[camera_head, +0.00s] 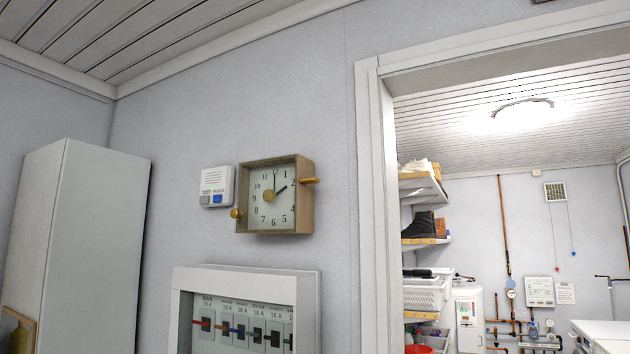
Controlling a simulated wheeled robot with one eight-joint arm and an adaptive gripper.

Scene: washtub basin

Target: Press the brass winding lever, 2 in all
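A square wooden-framed clock (304,200) hangs on the grey wall. Its white dial (265,213) has black numerals, a brass centre disc and dark hands, one pointing near 12 and one near 2. A brass lever (310,181) sticks out from the upper part of the clock's right side. A round brass knob (236,213) sits at its lower left. My gripper is not in view, and nothing touches the clock.
A white box with a blue button (217,199) is left of the clock. A breaker panel (310,290) is below it. A tall pale cabinet (95,250) stands left. A door frame (377,200) is right, opening onto shelves (424,241).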

